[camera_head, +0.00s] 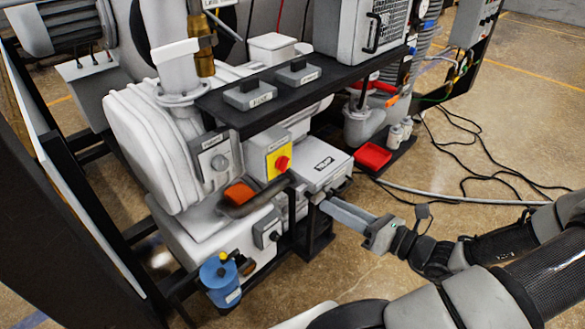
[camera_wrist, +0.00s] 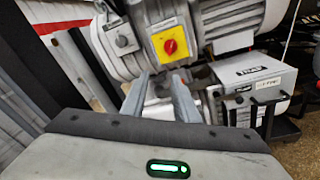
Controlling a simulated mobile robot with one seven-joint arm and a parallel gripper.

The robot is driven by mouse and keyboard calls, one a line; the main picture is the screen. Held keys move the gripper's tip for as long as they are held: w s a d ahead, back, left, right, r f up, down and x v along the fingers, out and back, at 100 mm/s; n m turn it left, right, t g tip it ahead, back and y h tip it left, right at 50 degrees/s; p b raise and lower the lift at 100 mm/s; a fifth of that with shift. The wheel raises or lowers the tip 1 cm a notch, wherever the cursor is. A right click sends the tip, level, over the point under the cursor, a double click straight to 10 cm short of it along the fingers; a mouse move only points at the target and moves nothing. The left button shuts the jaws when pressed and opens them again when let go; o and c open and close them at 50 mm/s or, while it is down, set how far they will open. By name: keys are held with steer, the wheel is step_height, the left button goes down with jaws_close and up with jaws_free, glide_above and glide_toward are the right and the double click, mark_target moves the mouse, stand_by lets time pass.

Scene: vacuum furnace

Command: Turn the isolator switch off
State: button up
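The isolator switch is a red rotary knob (camera_head: 283,163) on a yellow plate on a grey box, at the middle of the machine in the head view. In the wrist view the red knob (camera_wrist: 170,46) is above centre on its yellow plate. My gripper (camera_head: 328,203) is in front of the machine, to the right of and below the switch in the head view. In the wrist view my gripper (camera_wrist: 160,77) has its two grey fingers apart with nothing held between them. The fingertips show below the knob and do not touch it. The knob's exact setting is too small to tell.
A grey box with a round knob (camera_head: 220,163) is left of the switch. A white labelled box (camera_head: 322,166) is right of it, close to my fingers. A dark handle with an orange part (camera_head: 240,193) lies below left.

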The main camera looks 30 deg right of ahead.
mark_target(286, 167)
steer(key=shift+m+t+h, duration=0.6)
steer(key=shift+m, duration=0.1)
steer(key=x, duration=0.5)
steer(key=d+b+x, duration=0.1)
steer(key=x, duration=0.5)
steer(key=b+x, duration=0.1)
steer(key=x, duration=0.4)
steer(key=shift+w+d, duration=0.25)
steer(key=shift+w, duration=0.4)
jaws_close()
